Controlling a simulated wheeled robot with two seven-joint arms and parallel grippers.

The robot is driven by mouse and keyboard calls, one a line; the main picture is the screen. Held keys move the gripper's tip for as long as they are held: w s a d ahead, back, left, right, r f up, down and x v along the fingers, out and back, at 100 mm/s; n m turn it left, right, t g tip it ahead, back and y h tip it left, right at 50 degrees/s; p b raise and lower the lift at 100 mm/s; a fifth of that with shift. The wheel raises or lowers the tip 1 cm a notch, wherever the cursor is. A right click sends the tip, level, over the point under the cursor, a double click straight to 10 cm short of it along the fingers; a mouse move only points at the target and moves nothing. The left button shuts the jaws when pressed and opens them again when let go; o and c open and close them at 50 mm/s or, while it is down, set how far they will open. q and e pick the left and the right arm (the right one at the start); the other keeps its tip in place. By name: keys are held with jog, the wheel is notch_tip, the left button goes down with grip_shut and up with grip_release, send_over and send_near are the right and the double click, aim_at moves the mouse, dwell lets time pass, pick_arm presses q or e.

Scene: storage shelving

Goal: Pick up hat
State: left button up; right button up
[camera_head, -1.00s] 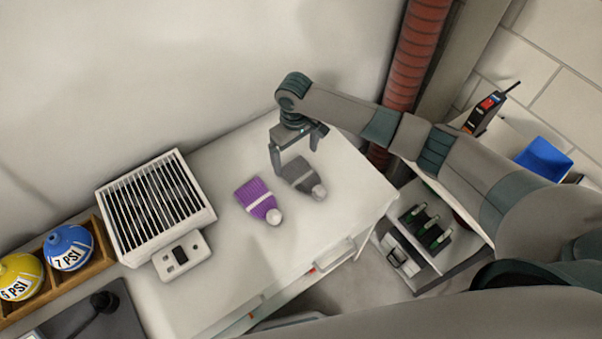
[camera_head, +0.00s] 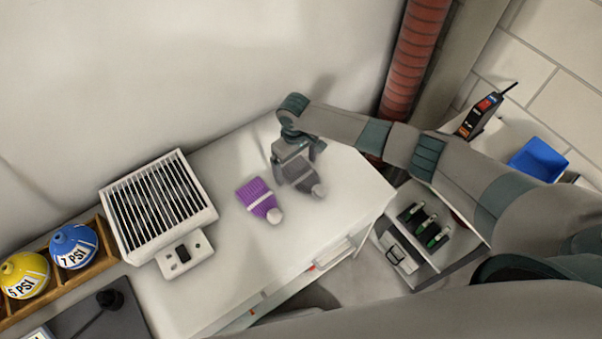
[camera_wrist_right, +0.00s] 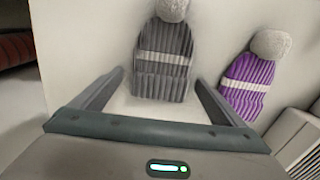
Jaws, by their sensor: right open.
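Two knitted hats with pompoms lie on the white table. The grey hat (camera_head: 303,174) has a pale stripe, and the purple hat (camera_head: 258,198) lies to its left. My right gripper (camera_head: 294,175) is open and low over the cuff end of the grey hat. In the right wrist view the grey hat (camera_wrist_right: 163,62) lies ahead, with its cuff between the open fingers (camera_wrist_right: 160,88); I cannot tell whether they touch it. The purple hat (camera_wrist_right: 249,85) lies outside the right-hand finger. My left gripper is not in view.
The white table (camera_head: 225,285) is clear in front of the hats. A white slatted box (camera_head: 158,207) stands to the left, with a wooden tray (camera_head: 104,240) holding a blue and a yellow ball. A red ribbed pipe (camera_head: 411,68) rises behind my right arm.

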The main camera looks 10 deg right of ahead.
jog(key=c, duration=1.1)
jog(key=shift+c, duration=0.2)
jog(key=shift+r, duration=0.1)
jog(key=shift+r, duration=0.45)
jog(key=r, duration=0.1)
jog(key=r+b, duration=0.1)
jog(key=r, duration=0.1)
jog(key=shift+s+d+r+b, duration=0.1)
jog(key=shift+s+d+b, duration=0.05)
jog(key=shift+d+b, duration=0.2)
jog(key=s+d+r+b, duration=0.2)
jog(key=s+d+r, duration=0.4)
jog(key=d, duration=0.3)
jog(key=shift+r, duration=0.4)
jog(key=shift+w+d, duration=0.1)
